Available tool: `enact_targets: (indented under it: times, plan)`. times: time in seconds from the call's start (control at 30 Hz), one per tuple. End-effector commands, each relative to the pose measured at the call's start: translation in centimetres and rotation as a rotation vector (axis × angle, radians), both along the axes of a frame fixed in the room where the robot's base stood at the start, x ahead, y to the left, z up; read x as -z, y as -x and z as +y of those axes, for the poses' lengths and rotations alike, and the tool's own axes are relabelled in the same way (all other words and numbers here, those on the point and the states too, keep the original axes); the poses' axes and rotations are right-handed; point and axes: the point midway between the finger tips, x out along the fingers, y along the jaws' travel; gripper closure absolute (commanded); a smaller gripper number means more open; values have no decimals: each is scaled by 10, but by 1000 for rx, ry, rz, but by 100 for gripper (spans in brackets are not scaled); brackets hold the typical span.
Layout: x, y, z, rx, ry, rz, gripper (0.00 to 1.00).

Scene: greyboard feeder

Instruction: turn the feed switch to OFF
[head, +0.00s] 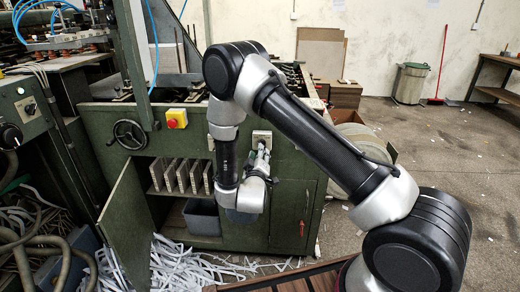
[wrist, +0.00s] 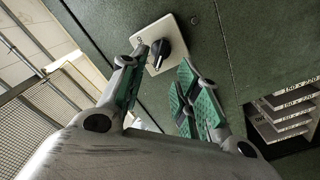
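The feed switch is a black rotary knob (wrist: 161,52) on a square cream plate (wrist: 179,37), fixed to the green machine panel. In the head view, the plate (head: 262,135) is partly hidden by my gripper (head: 262,157). The wrist view shows my gripper (wrist: 160,68) open and empty, with green-padded fingers spread just in front of the plate. The left fingertip is close to the knob's left side, the right one lower right of it. I cannot tell whether either touches. A pale mark shows on the knob; the small lettering on the plate is too unclear to tell its setting.
A red button on a yellow box (head: 176,118) sits left of my arm. Another rotary switch (head: 30,108) is on the left cabinet. The green cabinet door (head: 127,225) hangs open beside shelved blocks (head: 182,175). Paper strips (head: 180,268) litter the floor; the right floor is mostly clear.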

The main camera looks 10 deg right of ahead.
Motion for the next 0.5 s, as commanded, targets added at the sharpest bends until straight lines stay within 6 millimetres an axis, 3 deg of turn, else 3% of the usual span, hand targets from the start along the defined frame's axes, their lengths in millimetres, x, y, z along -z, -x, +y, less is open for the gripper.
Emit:
enact_targets:
  times: [0.2,0.5]
  plan:
    - [0,37,13,-3,1,-1,68]
    - [-1,50,16,1,0,-2,68]
